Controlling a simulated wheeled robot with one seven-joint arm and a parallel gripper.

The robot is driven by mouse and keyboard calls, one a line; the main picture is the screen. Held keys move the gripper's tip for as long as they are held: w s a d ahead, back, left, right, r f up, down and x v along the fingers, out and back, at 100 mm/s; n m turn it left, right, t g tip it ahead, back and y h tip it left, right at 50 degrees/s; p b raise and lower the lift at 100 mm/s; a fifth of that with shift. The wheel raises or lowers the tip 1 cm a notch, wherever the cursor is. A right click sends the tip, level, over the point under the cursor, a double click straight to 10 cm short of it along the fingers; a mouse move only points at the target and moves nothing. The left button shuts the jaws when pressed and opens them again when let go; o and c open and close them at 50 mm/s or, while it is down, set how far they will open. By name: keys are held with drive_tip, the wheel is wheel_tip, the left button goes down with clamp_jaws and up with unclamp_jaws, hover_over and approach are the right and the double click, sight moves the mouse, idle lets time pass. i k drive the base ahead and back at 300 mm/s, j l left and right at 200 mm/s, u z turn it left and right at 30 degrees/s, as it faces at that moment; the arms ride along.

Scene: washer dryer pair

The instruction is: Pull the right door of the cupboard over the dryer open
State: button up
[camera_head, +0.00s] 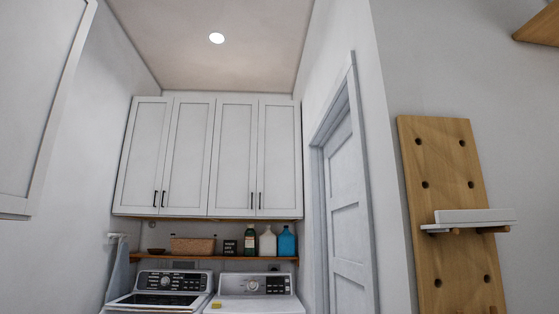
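White wall cupboards hang above two machines, with several shaker-style doors side by side. The right machine (254,287), with a plain white top, looks like the dryer. The cupboard over it has a left door (231,150) and a right door (279,155). Both doors look shut and flush. My gripper is not in view.
A wooden shelf (222,257) under the cupboards holds a basket (193,245) and several bottles. The left machine (158,289) has a dark glass lid. A grey door (347,205) and a wooden pegboard (440,165) stand right; a white panel (35,100) is near left.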

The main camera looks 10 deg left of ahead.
sight(280, 190)
drive_tip(key=i+j+u, duration=0.4)
drive_tip(key=i, duration=0.15)
drive_tip(key=i+j+u, duration=0.25)
drive_tip(key=i, duration=0.6)
drive_tip(key=i+l+u, duration=0.1)
drive_tip(key=i+u, duration=0.15)
drive_tip(key=i, duration=0.65)
